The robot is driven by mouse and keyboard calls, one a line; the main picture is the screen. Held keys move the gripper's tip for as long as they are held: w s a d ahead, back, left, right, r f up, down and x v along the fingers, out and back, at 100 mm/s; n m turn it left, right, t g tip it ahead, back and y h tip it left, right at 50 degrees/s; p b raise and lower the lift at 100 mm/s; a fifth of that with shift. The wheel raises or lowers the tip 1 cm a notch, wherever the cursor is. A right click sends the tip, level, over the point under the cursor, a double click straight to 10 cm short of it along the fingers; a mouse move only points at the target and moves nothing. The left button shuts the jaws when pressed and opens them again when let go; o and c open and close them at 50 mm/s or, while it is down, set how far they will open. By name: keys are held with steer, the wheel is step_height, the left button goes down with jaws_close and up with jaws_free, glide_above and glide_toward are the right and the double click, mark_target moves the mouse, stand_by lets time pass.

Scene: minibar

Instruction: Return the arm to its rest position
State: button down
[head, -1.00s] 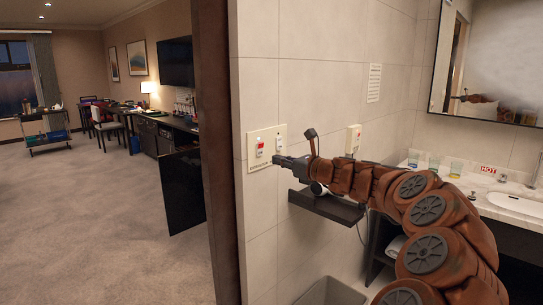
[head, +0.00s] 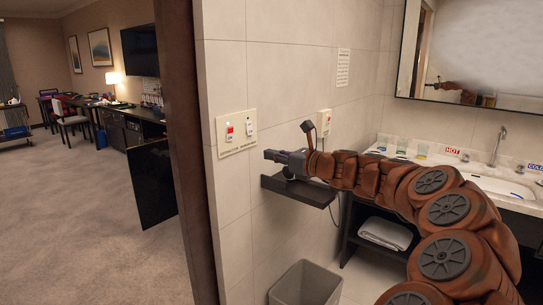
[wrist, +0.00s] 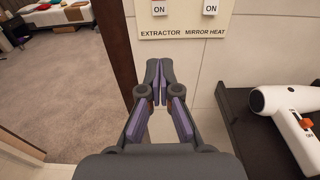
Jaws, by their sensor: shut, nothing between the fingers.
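My gripper (head: 268,155) is at the end of my outstretched brown arm in the head view, in front of the tiled wall and below the switch panel. In the wrist view my gripper (wrist: 159,65) is shut and empty, its fingertips together. It is apart from the switch panel (wrist: 185,18), which reads EXTRACTOR and MIRROR HEAT, with ON on both switches. The panel (head: 237,133) also shows in the head view, with one switch red and the other white.
A dark shelf (head: 300,190) holds a white hair dryer (wrist: 285,105) right of my gripper. A bin (head: 305,284) stands below. The washbasin counter (head: 470,170) is at the right, under a mirror (head: 470,50). A dark door frame (head: 183,150) borders open carpet (head: 80,220) at the left.

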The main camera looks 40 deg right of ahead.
stand_by(0.3)
steer(key=s+a+f+n+g+y+p, duration=0.1)
steer(key=a+f+n+g+y, duration=0.2)
steer(key=a+n, duration=0.75)
steer(key=s+a+f+n+g+y, duration=0.1)
steer(key=a+n+g+y, duration=0.2)
steer(key=a, duration=1.4)
steer(key=s+a+f+n+g, duration=0.4)
steer(key=s+a+n+g, duration=0.15)
steer(key=a, duration=0.25)
steer(key=s+a+f+n+g+h+p, duration=0.1)
steer(key=s+a+f+n+g+h, duration=0.1)
steer(key=s+f+n, duration=0.3)
steer(key=s+a+f+n+g+h+p, duration=0.1)
steer(key=s+a+f+n+g+h, duration=0.15)
steer(key=s, duration=0.55)
steer(key=s+d+f+n+g+h, duration=0.1)
steer(key=s+d+f+n+h, duration=0.1)
steer(key=s, duration=0.5)
steer(key=s+d+f+n+g+h, duration=0.1)
steer(key=s+d+f+n+h, duration=0.1)
steer(key=s+d+n, duration=0.2)
steer(key=s+n, duration=0.1)
steer(key=s, duration=0.2)
steer(key=shift+d+f+g+h+p, duration=0.25)
steer(key=shift+f+g+h+p, duration=0.05)
steer(key=shift+f+h+p, duration=0.05)
steer(key=shift+a, duration=0.1)
